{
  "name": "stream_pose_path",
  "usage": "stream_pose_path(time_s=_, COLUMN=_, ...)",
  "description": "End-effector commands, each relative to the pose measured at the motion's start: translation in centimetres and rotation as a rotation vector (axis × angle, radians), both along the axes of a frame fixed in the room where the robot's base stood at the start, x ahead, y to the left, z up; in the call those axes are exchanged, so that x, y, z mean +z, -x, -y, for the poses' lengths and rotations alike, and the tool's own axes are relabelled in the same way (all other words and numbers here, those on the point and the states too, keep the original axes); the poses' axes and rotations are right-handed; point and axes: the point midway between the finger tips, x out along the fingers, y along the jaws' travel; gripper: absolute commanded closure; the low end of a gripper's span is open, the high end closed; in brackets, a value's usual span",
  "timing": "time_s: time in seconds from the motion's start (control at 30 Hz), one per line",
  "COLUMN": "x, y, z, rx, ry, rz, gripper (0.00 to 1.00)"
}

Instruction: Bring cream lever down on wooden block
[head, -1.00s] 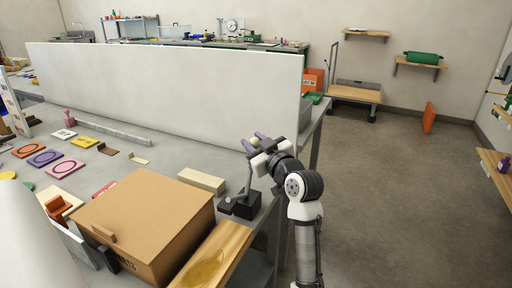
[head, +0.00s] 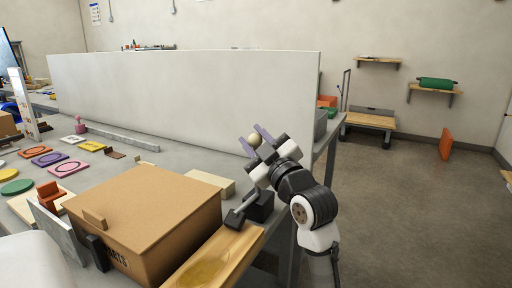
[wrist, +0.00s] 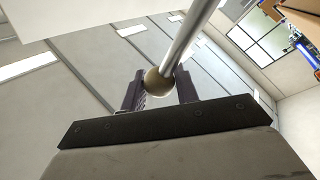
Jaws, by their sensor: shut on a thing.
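A lever with a round cream knob (head: 254,141) has a grey metal rod (head: 245,203) rising from a black base (head: 260,206) at the bench's right edge. The upper rod is hidden behind my gripper in the head view. My gripper (head: 255,142) is shut on the knob, its fingers pointing up and left. The wrist view also shows the knob (wrist: 158,82) between the fingertips (wrist: 160,88), with the rod (wrist: 190,35) running up and right. A pale wooden block (head: 209,183) lies on the bench left of the black base, apart from the gripper.
A large cardboard box (head: 150,215) stands left of the lever, with a wooden tray (head: 225,255) in front. A tall white panel (head: 190,95) stands behind. Coloured discs and plates lie at left.

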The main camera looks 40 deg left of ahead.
Motion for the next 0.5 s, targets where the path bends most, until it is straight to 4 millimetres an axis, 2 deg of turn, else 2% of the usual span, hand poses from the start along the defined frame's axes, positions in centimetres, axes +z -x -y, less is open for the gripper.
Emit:
stream_pose_path(time_s=0.37, x=-0.34, y=0.79, z=-0.22, rx=0.016, ry=0.006, rz=0.006, gripper=1.0)
stream_pose_path(time_s=0.4, x=-0.35, y=0.82, z=-0.23, rx=0.017, ry=0.006, rz=0.005, gripper=0.67)
stream_pose_path(time_s=0.5, x=-0.31, y=0.81, z=-0.24, rx=0.017, ry=0.005, rz=0.006, gripper=0.54)
